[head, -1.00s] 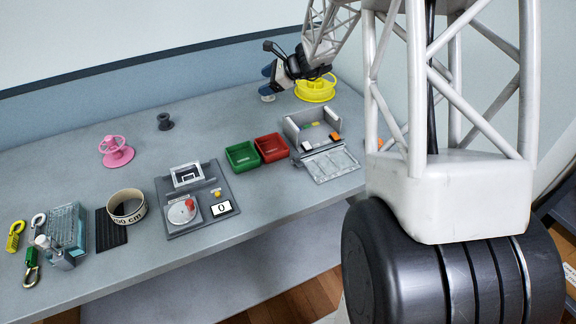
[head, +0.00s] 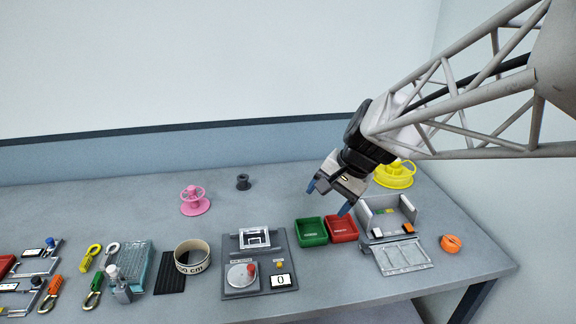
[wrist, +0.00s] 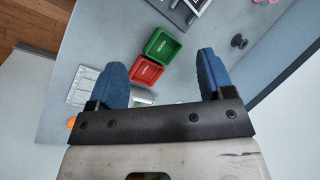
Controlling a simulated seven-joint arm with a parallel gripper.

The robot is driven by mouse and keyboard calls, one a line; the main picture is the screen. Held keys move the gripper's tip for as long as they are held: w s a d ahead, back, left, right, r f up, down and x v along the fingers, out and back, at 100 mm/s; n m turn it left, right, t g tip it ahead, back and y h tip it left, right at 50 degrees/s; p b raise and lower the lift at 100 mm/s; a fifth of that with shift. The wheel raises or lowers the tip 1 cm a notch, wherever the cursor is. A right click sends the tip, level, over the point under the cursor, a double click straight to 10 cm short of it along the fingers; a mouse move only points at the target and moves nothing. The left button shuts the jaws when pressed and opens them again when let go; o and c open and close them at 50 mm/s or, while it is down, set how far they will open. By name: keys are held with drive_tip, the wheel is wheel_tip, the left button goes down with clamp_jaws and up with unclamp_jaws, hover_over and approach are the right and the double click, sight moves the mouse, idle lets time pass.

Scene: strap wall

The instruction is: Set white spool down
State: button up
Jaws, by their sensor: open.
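No white spool can be made out in the views of now; my gripper and wrist cover part of the back of the table, where one could be hidden. My gripper (head: 328,197) is open, with its blue fingertips apart and nothing seen between them. It hangs above the table, behind the green and red bins. The wrist view also shows the two blue fingers (wrist: 163,78) spread wide, with table beyond them.
A yellow spool (head: 397,176) stands behind my gripper, to the right. A pink spool (head: 194,203) and a dark spool (head: 243,182) stand left. Green (head: 312,232) and red (head: 342,229) bins and a grey box (head: 372,217) sit in front. Table between dark spool and gripper is clear.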

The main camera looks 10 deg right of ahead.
drive_tip(key=s+n+h, duration=0.4)
drive_tip(key=s+n, duration=0.3)
drive_tip(key=s, duration=1)
drive_tip(key=shift+s+f+n+h, duration=0.15)
drive_tip(key=shift+f+n+h, duration=0.05)
drive_tip(key=shift+n+h, duration=0.1)
